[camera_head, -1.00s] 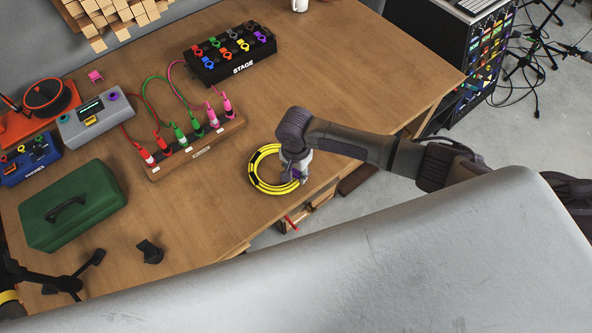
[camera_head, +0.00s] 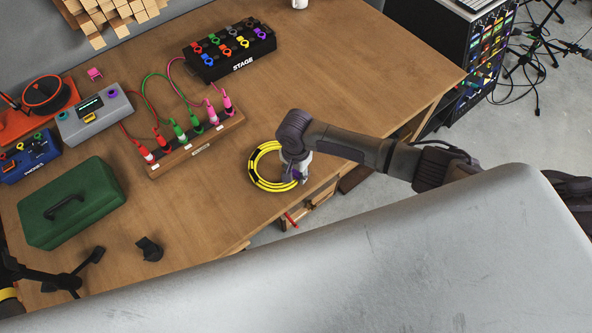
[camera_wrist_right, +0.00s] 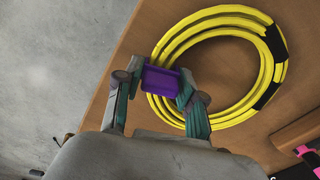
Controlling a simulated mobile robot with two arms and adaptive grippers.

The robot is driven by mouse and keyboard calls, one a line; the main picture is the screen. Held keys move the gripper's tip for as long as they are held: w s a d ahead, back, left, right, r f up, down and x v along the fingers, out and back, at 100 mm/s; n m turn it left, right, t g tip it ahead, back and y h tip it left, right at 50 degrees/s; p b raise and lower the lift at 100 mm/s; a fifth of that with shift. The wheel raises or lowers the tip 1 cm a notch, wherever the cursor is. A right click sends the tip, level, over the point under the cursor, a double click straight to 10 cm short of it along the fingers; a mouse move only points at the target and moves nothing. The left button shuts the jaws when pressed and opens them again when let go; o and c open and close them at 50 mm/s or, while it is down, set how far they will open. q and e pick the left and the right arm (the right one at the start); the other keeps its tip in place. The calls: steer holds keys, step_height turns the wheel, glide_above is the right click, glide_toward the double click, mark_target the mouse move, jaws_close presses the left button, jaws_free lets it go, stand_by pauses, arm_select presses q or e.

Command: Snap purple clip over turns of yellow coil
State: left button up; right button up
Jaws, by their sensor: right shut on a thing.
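The yellow coil (camera_head: 256,180) with black bands lies flat near the table's front edge. It also shows in the right wrist view (camera_wrist_right: 222,121). My right gripper (camera_head: 297,176) is over the coil's right side. In the right wrist view, this gripper (camera_wrist_right: 163,84) is shut on the purple clip (camera_wrist_right: 160,80), with one finger at each end. The clip overlaps the coil's left-hand turns in that view. I cannot tell whether it is seated around them or only above them. My gripper hides much of the clip in the head view. My left gripper is not in view.
A wooden strip (camera_head: 198,152) with coloured plugs stands behind the coil. A black STAGE box (camera_head: 230,57), a green case (camera_head: 72,203) and a small black object (camera_head: 149,250) are on the table. The table right of the STAGE box is clear.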

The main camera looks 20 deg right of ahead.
steer(key=shift+f, duration=0.1)
steer(key=o, duration=0.9)
steer(key=shift+c, duration=0.2)
step_height(320, 180, up, 12)
